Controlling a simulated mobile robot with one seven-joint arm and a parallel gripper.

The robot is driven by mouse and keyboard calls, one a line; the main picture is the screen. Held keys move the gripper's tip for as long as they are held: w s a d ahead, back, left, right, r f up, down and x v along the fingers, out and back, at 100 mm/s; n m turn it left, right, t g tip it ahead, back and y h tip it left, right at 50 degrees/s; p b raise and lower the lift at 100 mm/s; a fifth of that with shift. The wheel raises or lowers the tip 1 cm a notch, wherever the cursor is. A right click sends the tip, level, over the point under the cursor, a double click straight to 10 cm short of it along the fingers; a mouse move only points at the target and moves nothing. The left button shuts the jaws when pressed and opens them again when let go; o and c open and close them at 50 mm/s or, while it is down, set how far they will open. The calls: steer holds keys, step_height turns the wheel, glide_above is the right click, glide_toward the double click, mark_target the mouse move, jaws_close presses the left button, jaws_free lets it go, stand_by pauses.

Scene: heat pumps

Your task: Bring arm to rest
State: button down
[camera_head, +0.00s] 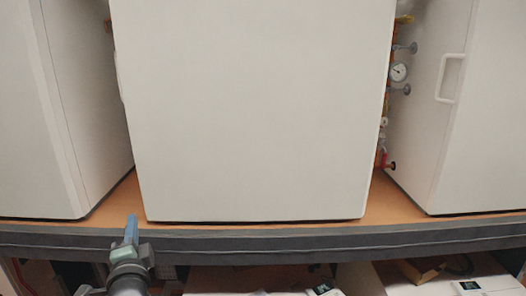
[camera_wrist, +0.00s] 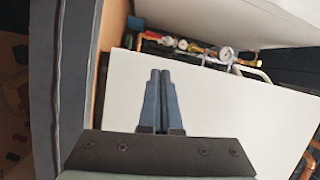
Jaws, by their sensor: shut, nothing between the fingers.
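My gripper (camera_head: 132,222) shows at the bottom left of the head view, in front of the shelf's front edge. Its blue fingers point up towards the gap between the left and middle white cabinets. In the wrist view my gripper (camera_wrist: 160,75) has its two fingers side by side, closed together with nothing between them. A white cabinet panel (camera_wrist: 215,115) lies beyond the fingers there. My gripper appears apart from the cabinets; the exact distance cannot be told.
The middle white cabinet (camera_head: 250,110) stands on an orange-brown shelf (camera_head: 385,205) with a dark front edge (camera_head: 300,238). White cabinets stand at left (camera_head: 40,120) and right (camera_head: 480,110). Pipes with a gauge (camera_head: 399,71) fill the right gap. White units (camera_head: 450,280) sit below.

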steer(key=s+d+r+n+t+h+b, duration=0.25)
steer(key=d+r+n+t, duration=0.25)
steer(key=d+r, duration=1.4)
steer(key=s+d+r+n+t+h, duration=0.1)
steer(key=s+d+r+n, duration=0.1)
steer(key=s+d+r, duration=0.2)
steer(key=s+d+r+n+t+h, duration=0.2)
steer(key=s+r, duration=0.4)
steer(key=s, duration=0.4)
steer(key=s+d+r+n+t+h+b, duration=0.1)
steer(key=s+d+r+n+t+h, duration=0.1)
steer(key=s+d+r, duration=0.3)
steer(key=shift+s+d, duration=0.35)
steer(key=shift+s, duration=0.8)
